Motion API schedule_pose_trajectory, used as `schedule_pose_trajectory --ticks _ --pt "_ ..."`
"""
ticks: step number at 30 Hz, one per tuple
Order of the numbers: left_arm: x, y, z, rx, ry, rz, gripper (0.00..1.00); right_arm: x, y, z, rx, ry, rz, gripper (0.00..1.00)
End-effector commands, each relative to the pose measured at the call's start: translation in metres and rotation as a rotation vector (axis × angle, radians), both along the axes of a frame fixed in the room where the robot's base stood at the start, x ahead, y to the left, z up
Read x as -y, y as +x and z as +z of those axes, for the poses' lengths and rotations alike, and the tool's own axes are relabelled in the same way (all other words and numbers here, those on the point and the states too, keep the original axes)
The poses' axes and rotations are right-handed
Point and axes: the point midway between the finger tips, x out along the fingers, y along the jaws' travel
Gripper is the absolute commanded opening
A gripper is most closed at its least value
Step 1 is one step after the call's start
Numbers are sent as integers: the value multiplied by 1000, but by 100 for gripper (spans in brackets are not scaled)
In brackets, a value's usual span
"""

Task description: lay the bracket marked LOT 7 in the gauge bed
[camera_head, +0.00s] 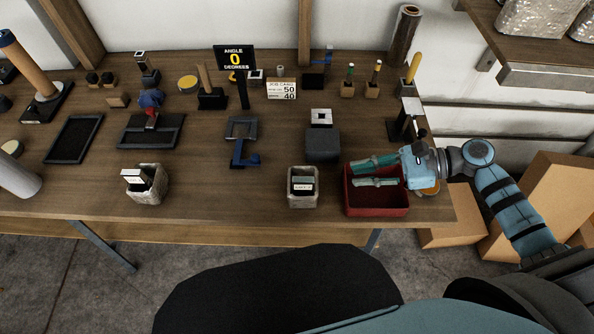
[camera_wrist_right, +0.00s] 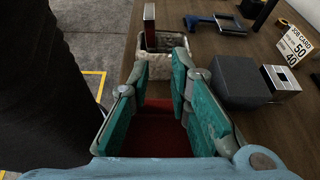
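No LOT 7 marking is readable. Pieces with white and dark faces stand in two pale bins: the left bin (camera_head: 153,195) and the middle bin (camera_head: 302,202), also seen in the right wrist view (camera_wrist_right: 144,58). A blue and grey fixture (camera_head: 242,129), possibly the gauge bed, stands mid-table below a sign reading "ANGLE 0 DEGREES" (camera_head: 234,57). Its bed looks empty. My right gripper (camera_head: 355,174) is open and empty over the red bin (camera_head: 376,210), its fingers pointing left toward the middle bin. The fingers are apart in the wrist view (camera_wrist_right: 161,75). My left gripper is not visible.
A dark block (camera_head: 322,146) stands behind the middle bin. A job card (camera_head: 281,88) shows 50 and 40. Several tools line the back. Bare wood lies between the two pale bins.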

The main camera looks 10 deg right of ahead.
Motion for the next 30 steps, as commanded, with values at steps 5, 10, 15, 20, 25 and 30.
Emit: schedule_pose_trajectory --ticks 5,10,15,20,25,30 --pt "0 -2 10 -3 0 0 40 -42 11 -12 3 0 32 18" --pt "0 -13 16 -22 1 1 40 -78 22 -27 2 -1 37 18" --pt "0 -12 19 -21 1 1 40 -91 26 -32 3 -2 35 18" --pt "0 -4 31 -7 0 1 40 -120 36 -37 1 1 33 18" --pt "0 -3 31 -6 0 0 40 -134 39 -47 2 -4 32 18" --pt "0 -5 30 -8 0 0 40 -133 39 -48 1 -5 32 15"
